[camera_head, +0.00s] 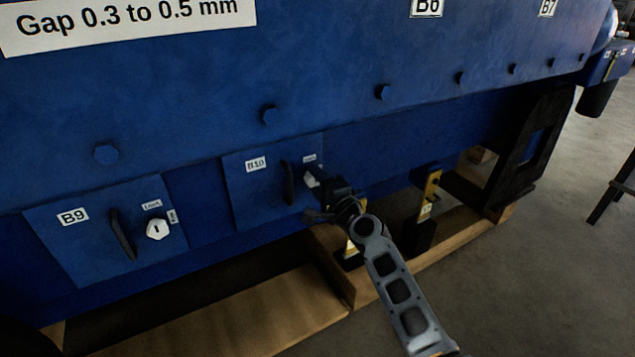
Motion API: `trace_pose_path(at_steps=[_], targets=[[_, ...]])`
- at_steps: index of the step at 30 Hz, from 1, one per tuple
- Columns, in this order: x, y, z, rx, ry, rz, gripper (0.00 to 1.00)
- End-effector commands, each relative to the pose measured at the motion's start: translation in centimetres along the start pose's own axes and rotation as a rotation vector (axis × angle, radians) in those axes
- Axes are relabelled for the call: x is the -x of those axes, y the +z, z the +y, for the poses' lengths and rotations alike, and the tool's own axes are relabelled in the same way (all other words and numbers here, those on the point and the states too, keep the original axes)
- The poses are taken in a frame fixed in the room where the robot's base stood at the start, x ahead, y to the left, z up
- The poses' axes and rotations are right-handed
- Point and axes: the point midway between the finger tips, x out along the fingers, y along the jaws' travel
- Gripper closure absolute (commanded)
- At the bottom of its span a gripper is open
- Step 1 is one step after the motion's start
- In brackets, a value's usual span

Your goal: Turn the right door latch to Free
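The right door (252,188), labelled B10, is a blue panel low on the engine's side and appears closed. It has a black handle (288,183). Its white latch (310,178) sits right of the handle, below a small "Lock" label (309,159). My gripper (320,184) is at this latch, coming from the lower right. The gripper covers much of the latch and the area where a second label could be. The latch's angle is hidden. I cannot tell whether the fingers are closed on it or only beside it.
The left door (93,250), labelled B9, has a black handle (123,234) and a white latch (157,229). Wooden beams (240,318) and a yellow-and-black bracket (428,205) lie below the engine. Open floor (560,270) is at the right.

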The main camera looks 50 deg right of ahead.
Motion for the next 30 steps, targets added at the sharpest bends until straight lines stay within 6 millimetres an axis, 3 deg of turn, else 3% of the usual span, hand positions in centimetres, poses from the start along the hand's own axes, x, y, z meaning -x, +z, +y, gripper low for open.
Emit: trace_pose_path(at_steps=[6,16,30], targets=[[0.0,0.0,0.0,0.001,0.000,-0.001,0.34],[0.6,0.1,0.0,0.001,0.000,-0.001,0.34],[7.1,0.0,0.1,0.001,0.000,-0.001,0.34]])
